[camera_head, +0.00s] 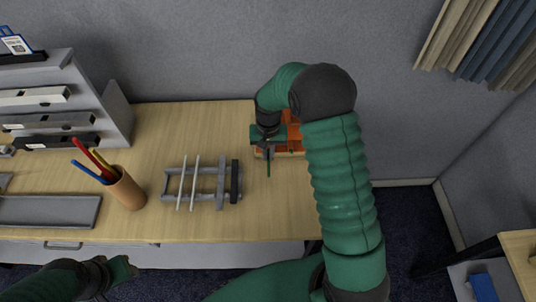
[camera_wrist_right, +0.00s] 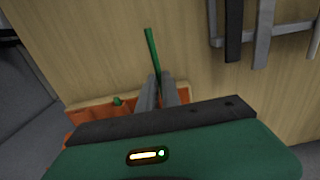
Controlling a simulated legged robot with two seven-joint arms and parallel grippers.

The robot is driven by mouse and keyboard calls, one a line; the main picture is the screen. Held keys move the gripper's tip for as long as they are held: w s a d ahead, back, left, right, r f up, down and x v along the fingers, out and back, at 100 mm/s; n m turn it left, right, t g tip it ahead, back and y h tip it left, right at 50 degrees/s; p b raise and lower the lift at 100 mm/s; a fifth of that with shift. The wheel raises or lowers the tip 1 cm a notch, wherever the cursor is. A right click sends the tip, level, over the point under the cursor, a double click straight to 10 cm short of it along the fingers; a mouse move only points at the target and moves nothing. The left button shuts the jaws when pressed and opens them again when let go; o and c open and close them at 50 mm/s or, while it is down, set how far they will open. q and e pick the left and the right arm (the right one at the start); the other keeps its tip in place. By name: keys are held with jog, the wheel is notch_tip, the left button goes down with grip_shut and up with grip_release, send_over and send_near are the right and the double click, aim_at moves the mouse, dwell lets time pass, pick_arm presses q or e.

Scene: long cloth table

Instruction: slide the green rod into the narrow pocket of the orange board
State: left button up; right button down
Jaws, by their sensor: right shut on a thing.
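My right gripper (camera_head: 265,152) is over the near left part of the orange board (camera_head: 292,132) at the back of the table. In the right wrist view, its two grey fingers (camera_wrist_right: 162,92) are shut on the thin green rod (camera_wrist_right: 152,55). The rod's free end points away from the board; in the head view it shows as a short stub (camera_head: 268,169). The gripper hides its other end. The orange board (camera_wrist_right: 88,113) is partly covered by the gripper body, and I cannot make out the narrow pocket. My left gripper (camera_head: 124,267) is low at the left, off the table's front edge.
A grey rack (camera_head: 221,196) with two pale rods lies mid-table. A brown cup (camera_head: 126,190) of coloured sticks and a grey tray (camera_head: 48,211) stand left, below a stepped shelf (camera_head: 50,95). In the wrist view, a small green knob (camera_wrist_right: 117,101) shows at the board.

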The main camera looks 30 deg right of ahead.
aim_at(268, 165)
jog(key=shift+w+d, duration=0.45)
jog(key=shift+w, duration=0.35)
jog(key=shift+s+a, duration=0.1)
jog(key=shift+s, duration=0.05)
jog(key=shift+s+a+p, duration=0.35)
jog(key=shift+s+a, duration=0.7)
jog(key=shift+s, duration=0.65)
jog(key=shift+s+a+p, duration=0.4)
jog(key=shift+s+a, duration=0.6)
jog(key=shift+s, duration=0.7)
jog(key=shift+s+a+p, duration=0.35)
jog(key=shift+s+a, duration=0.7)
jog(key=shift+s, duration=0.65)
jog(key=shift+r+p, duration=0.1)
jog(key=shift+p, duration=0.45)
jog(key=shift+w+d, duration=0.2)
jog(key=shift+w, duration=0.25)
jog(key=shift+w+d, duration=0.2)
jog(key=shift+w, duration=0.05)
jog(key=shift+w+d, duration=0.6)
jog(key=shift+w, duration=0.35)
jog(key=shift+w+d, duration=0.55)
jog(key=shift+w, duration=0.4)
